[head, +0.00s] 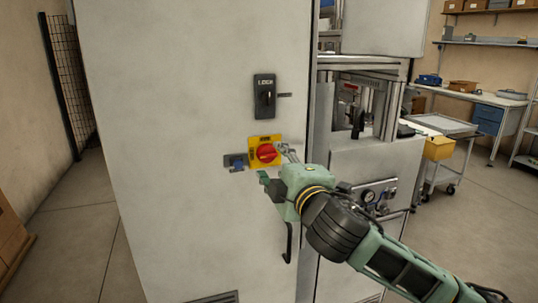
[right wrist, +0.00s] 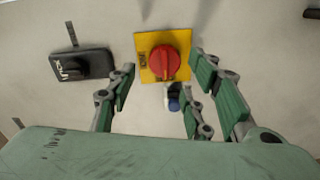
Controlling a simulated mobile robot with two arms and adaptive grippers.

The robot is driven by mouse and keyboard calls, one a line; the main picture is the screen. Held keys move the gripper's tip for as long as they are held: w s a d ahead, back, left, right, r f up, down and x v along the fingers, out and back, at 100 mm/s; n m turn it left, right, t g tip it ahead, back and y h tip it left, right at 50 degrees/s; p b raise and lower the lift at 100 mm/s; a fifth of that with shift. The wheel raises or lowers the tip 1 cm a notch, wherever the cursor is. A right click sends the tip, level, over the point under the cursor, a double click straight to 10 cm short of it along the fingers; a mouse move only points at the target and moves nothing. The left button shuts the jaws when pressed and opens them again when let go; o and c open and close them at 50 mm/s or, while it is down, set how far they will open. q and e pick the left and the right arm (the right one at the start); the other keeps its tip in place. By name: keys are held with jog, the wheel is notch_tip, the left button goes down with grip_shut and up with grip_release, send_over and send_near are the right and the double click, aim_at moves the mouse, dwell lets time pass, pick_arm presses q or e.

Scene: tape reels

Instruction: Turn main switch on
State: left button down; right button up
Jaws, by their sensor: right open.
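The main switch is a round red knob (head: 266,153) on a yellow plate (head: 252,141), on the front of a tall grey cabinet. In the right wrist view the red knob (right wrist: 166,62) and yellow plate (right wrist: 146,43) are in full view, with the knob's raised grip running up and down the picture. My right gripper (head: 274,161) is open and empty, just in front of the knob's lower right side. In the right wrist view its fingers are spread below and to either side of the knob; contact cannot be told. My left gripper is not in view.
A black lock handle (head: 264,96) is above the switch. A small blue part (head: 237,163) on a dark plate is left of it. The cabinet's flat face (head: 180,90) is otherwise mostly clear. A machine with a gauge and a wheeled cart (head: 450,150) stand to the right.

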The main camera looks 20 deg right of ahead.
aim_at(268, 152)
jog(key=w, duration=0.4)
jog(key=shift+a+p, duration=0.15)
jog(key=shift+p, duration=0.15)
jog(key=shift+w, duration=0.4)
jog(key=c, duration=1.1)
jog(key=shift+o, duration=0.2)
